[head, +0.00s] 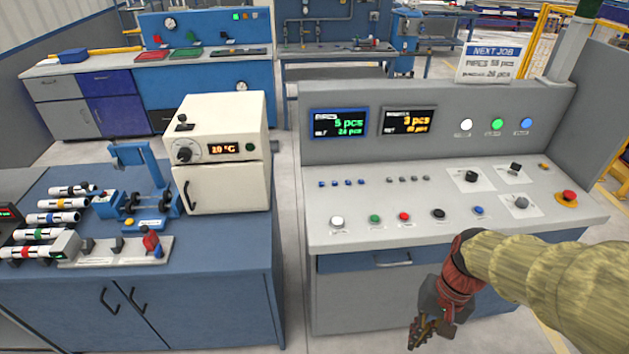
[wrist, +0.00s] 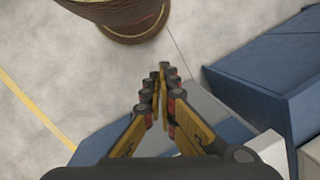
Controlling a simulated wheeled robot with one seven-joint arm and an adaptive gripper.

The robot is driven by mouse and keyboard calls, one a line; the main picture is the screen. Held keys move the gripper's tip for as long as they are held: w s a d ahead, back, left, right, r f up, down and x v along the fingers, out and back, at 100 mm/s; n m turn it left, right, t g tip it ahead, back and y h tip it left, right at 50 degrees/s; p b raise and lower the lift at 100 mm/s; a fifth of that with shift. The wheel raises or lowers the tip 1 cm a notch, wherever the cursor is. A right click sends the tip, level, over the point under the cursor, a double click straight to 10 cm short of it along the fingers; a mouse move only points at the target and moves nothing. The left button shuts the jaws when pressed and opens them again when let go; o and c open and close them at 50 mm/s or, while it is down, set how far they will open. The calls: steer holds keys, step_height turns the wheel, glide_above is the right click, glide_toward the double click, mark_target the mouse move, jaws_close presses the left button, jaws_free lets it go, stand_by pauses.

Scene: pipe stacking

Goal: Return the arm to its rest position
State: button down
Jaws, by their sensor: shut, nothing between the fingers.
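My gripper (head: 428,330) hangs at the end of my arm in the lower right of the head view, in front of the drawer side of the grey control console (head: 330,290). Its fingers point down and to the left, and they hold nothing. In the wrist view my gripper (wrist: 160,95) shows its two fingers brought together at the tips over the floor and the blue furniture edges. My arm reaches in from the right edge of the head view, below the console's button panel.
A blue workbench (head: 225,255) on the left carries a white oven-like box (head: 222,185), several banded pipes (head: 55,218) and a small blue fixture (head: 140,185). A red stop button (head: 568,197) sits at the console's right. Pale floor (wrist: 40,45) shows in the wrist view.

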steer(key=a+r+n+t+h, duration=0.1)
steer(key=r+n+t, duration=0.1)
steer(key=r, duration=0.6)
steer(key=s+a+r+n+t+h, duration=0.1)
steer(key=r+t, duration=0.3)
steer(key=r, duration=0.4)
steer(key=shift+s+a+r+n+t, duration=0.3)
steer(key=shift+a+r+n, duration=0.1)
steer(key=shift+a+n, duration=0.15)
